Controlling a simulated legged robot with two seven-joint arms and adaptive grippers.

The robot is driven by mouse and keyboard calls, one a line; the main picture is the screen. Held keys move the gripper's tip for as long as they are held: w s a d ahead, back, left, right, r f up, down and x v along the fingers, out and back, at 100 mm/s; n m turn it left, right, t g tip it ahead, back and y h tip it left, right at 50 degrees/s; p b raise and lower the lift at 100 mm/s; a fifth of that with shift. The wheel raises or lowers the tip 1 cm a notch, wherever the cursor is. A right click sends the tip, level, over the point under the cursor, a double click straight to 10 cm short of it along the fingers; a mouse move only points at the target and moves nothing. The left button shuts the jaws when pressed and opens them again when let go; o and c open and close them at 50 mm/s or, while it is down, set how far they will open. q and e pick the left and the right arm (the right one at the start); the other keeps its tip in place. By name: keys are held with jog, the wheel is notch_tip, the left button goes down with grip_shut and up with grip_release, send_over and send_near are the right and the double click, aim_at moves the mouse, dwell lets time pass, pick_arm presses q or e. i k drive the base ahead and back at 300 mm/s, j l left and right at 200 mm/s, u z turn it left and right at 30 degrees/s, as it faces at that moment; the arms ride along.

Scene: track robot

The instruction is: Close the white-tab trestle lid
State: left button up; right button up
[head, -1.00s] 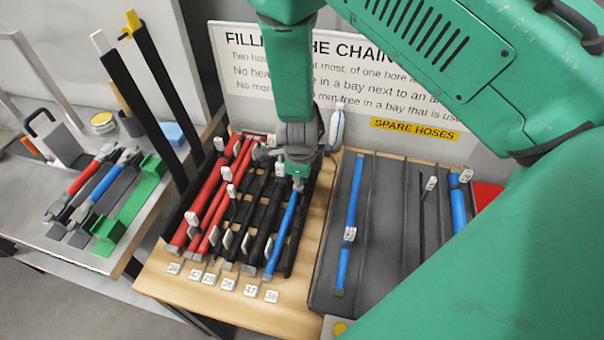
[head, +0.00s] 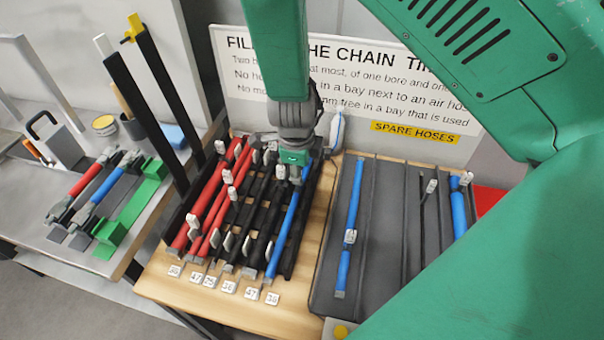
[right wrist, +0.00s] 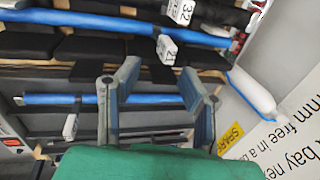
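The white-tab lid (head: 140,105) is a long black bar standing raised and tilted at the left of the hose trestle. Its white tab (head: 103,44) is at the upper end. A second raised black lid (head: 170,85) with a yellow tab (head: 135,29) stands behind it. My right gripper (head: 296,174) is over the far right end of the trestle, near the blue hose (head: 285,232), well to the right of both lids. In the right wrist view its two fingers (right wrist: 155,95) are apart with nothing held between them. My left gripper is not in view.
The trestle holds red hoses (head: 208,208), black ones and the blue one, with white number tags. A grey tray (head: 385,235) of spare hoses lies to the right. A rule sign (head: 340,75) stands behind. A side bench (head: 40,210) with tools is at left.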

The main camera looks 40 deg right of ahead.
aim_at(115, 64)
jog(key=k+j, duration=0.8)
